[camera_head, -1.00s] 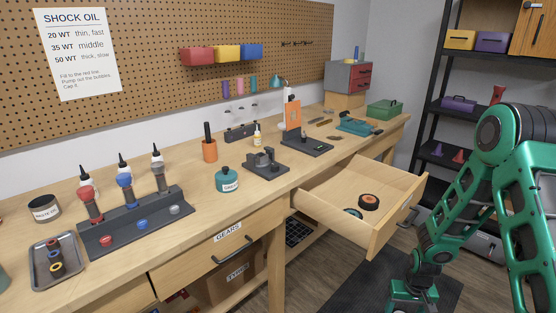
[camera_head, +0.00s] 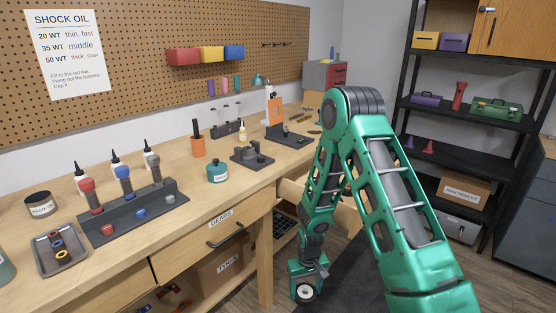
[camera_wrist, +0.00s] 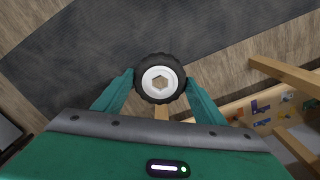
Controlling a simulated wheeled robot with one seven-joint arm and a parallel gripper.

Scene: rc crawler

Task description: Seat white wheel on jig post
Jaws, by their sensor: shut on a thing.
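The white wheel, a black knobby tyre with a white hub and a hexagonal hole, is between the two fingers of my gripper (camera_wrist: 160,82) in the wrist view. Its hub (camera_wrist: 148,75) faces the wrist camera. In the head view the wheel (camera_head: 306,294) hangs under my gripper (camera_head: 307,281), low in front of the bench and over the floor. A dark base with an upright orange panel (camera_head: 274,112) and a short post (camera_head: 285,131) stands far back on the bench. A smaller dark fixture (camera_head: 252,154) stands nearer. I cannot tell for sure which is the jig.
The open drawer (camera_head: 291,190) is mostly hidden behind my arm. A dark shelf unit stands at the right. The floor around the wheel looks clear.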

